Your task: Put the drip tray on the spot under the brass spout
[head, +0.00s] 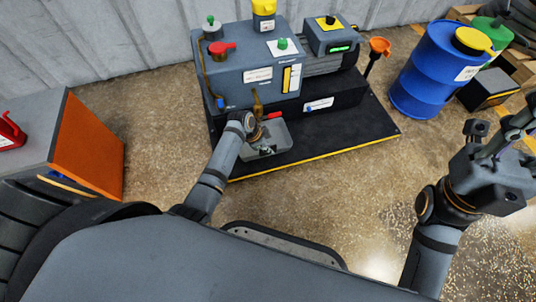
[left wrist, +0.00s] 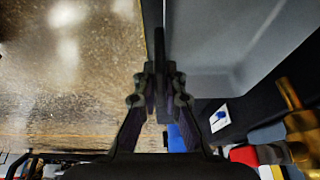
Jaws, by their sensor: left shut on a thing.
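The grey drip tray (head: 279,134) is on or just above the black base plate, at the front of the pump unit, close to the brass spout (head: 257,104). My left gripper (head: 266,149) is shut on the tray's near left part. In the left wrist view the fingers (left wrist: 163,85) are at the edge of the tray (left wrist: 225,45), and the brass spout (left wrist: 297,120) is at the right. A white label with a blue mark (left wrist: 220,118) shows beside the tray. Contact under the tray is hidden. My right gripper (head: 497,140) is open and empty at the far right.
The pump unit (head: 240,80) stands behind the tray. A red-handled part (head: 272,115) is close to the spout. The base plate (head: 340,135) is clear to the right. An orange funnel (head: 379,46) and blue drum (head: 432,72) stand farther right; an orange-sided cabinet (head: 88,145) stands left.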

